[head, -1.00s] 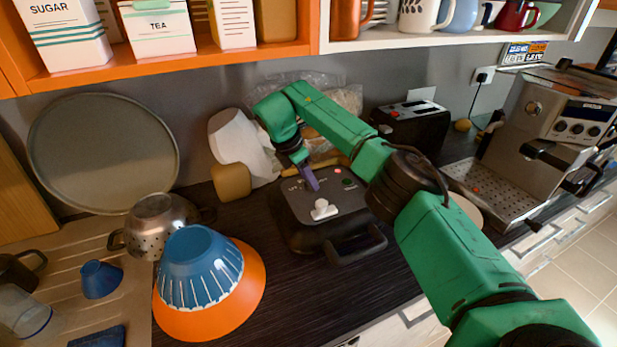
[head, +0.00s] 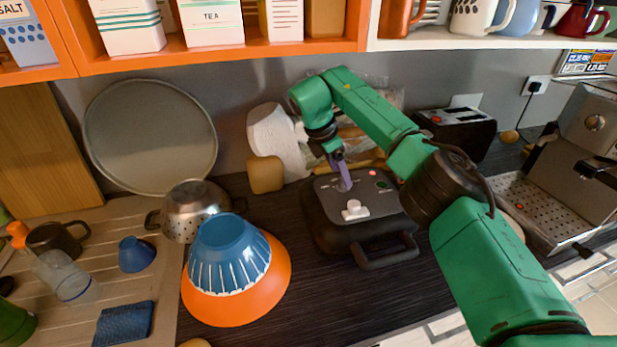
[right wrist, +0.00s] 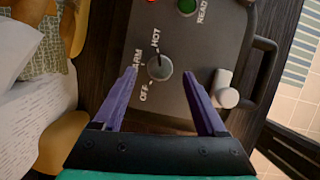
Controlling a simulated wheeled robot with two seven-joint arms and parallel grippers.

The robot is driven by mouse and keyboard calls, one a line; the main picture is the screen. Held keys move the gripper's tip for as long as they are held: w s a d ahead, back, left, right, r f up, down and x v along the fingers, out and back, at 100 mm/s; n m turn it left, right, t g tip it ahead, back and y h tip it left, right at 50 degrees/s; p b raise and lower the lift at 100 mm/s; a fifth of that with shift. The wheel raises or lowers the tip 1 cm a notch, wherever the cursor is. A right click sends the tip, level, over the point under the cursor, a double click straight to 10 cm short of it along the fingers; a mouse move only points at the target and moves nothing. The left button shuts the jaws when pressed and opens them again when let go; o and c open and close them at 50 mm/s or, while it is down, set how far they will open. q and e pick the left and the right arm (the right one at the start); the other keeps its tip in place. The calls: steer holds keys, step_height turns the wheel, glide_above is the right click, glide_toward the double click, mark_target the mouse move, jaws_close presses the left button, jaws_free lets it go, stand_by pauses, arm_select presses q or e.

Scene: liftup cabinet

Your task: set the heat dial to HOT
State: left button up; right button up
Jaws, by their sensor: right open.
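The heat dial (right wrist: 160,67) is a small round grey knob on the dark appliance's grey top panel. In the right wrist view its dark pointer line is directed up at the HOT label (right wrist: 156,38). The WARM and OFF labels lie to its left and lower left. My right gripper (right wrist: 159,75) is open, with one purple finger on each side of the dial and visible gaps to it. In the head view my right gripper (head: 343,172) is over the appliance (head: 325,225), and its fingers largely hide the dial. My left gripper is not in view.
A white slider knob (head: 354,210) and front handle (head: 385,252) are on the appliance. A toaster (head: 455,135) and coffee machine (head: 575,165) stand right. An orange bowl (head: 225,307) with a blue bowl (head: 230,255) stands left. Shelves (head: 230,60) hang above.

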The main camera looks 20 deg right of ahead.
steer(key=shift+b+v, duration=0.3)
steer(key=shift+v, duration=0.85)
steer(key=s+a+b, duration=0.1)
steer(key=a+b, duration=0.1)
steer(key=a, duration=1)
steer(key=shift+b, duration=0.3)
steer(key=shift+r, duration=0.1)
